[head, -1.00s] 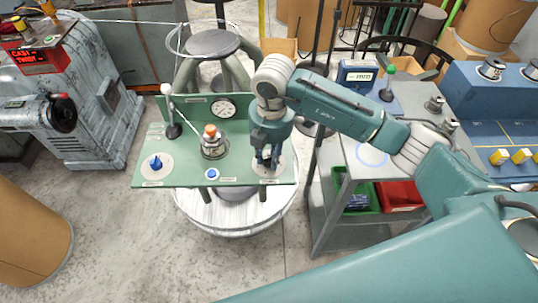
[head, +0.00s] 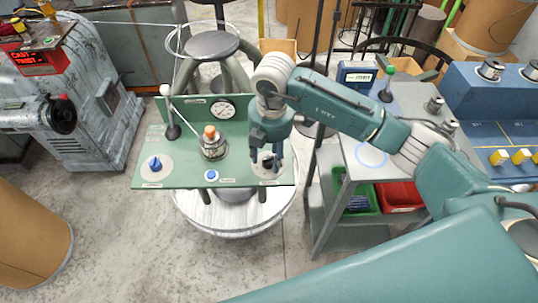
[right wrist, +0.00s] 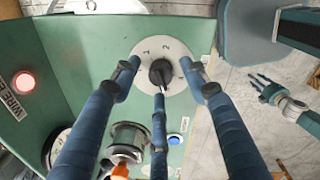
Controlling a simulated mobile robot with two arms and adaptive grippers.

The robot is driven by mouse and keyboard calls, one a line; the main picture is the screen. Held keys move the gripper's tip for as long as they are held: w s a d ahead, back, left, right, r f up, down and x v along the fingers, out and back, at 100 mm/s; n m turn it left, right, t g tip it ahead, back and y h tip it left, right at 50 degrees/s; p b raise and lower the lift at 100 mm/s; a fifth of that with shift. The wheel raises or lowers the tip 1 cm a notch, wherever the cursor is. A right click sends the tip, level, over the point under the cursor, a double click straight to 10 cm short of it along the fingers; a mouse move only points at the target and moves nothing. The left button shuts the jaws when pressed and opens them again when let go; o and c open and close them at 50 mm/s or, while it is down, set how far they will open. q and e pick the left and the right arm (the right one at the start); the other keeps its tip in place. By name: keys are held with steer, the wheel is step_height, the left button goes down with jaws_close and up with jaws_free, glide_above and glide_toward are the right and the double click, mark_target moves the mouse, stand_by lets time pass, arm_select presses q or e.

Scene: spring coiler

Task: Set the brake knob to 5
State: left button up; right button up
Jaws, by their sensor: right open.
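A black knob (head: 267,161) sits on a pale round dial (head: 258,172) at the right front of the green panel. It also shows in the right wrist view (right wrist: 160,72), where a 1 and a 2 are legible on the dial. The rest of the scale is partly hidden, and I cannot read the knob's setting. My right gripper (head: 267,166) is open, its dark blue fingers spread around the knob; the wrist view shows the fingertips (right wrist: 165,88) apart from it. My left gripper (right wrist: 268,88) shows small in the wrist view over the floor, fingers apart.
On the panel (head: 190,182) stand a blue knob (head: 155,163), an orange-topped part (head: 211,140), a lever (head: 172,118), a gauge (head: 223,108) and a blue button (head: 211,174). A grey cart (head: 345,195) with green and red bins stands to the right.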

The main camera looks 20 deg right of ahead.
mark_target(271, 162)
step_height(271, 162, up, 12)
steer(key=shift+s+d+f, duration=0.15)
steer(key=shift+s+f, duration=0.1)
steer(key=shift+s, duration=0.05)
steer(key=shift+s+f, duration=0.1)
stand_by(0.4)
